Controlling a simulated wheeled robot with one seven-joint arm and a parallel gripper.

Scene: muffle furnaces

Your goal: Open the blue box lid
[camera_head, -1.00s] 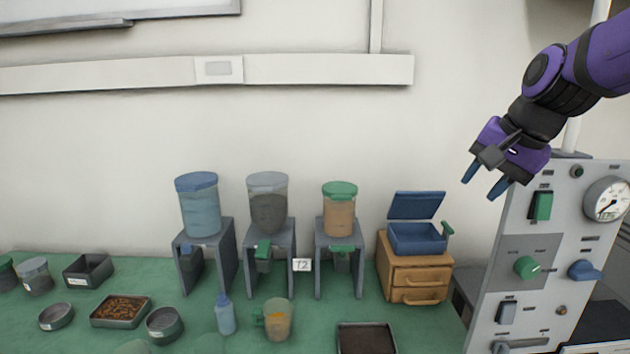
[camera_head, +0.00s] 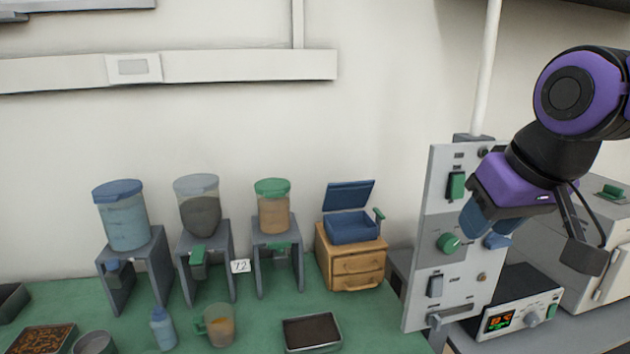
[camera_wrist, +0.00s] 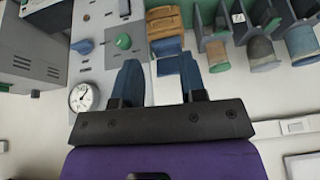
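The blue box (camera_head: 350,228) sits on top of a small wooden drawer unit (camera_head: 352,266) at the back of the green table. Its blue lid (camera_head: 349,195) is raised and tilted back, so the box stands open.
A grey control panel (camera_head: 420,270) with knobs and switches stands right of the drawers. A display unit (camera_head: 515,305) and a furnace (camera_head: 600,285) are at right. Dispensers (camera_head: 275,215) stand left of the box. A dark tray (camera_head: 312,333) lies in front.

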